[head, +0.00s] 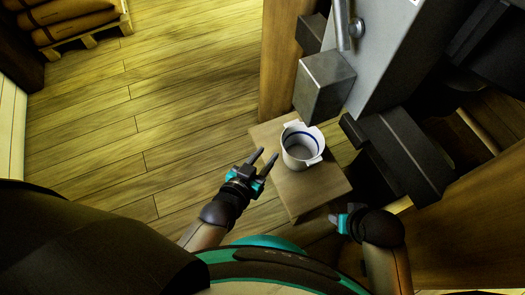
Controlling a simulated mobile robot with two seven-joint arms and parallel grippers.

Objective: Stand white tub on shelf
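A white tub (302,162) with a blue line inside its rim and small side lugs stands upright on a small wooden board or shelf (312,190). The tub looks empty. My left gripper (266,156) is open, with its two fingers apart and nothing between them. It is left of the tub, by the board's left edge, and appears apart from the tub. My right gripper (342,218) is near the board's front right corner, away from the tub; its fingers are too hidden to tell their state.
A grey metal block (323,87) and a pale grey machine housing (385,55) rise just behind the tub. A dark block (400,155) stands to its right. Brown sacks (75,20) lie on a pallet (90,37) at the far left. The plank floor (150,110) left is clear.

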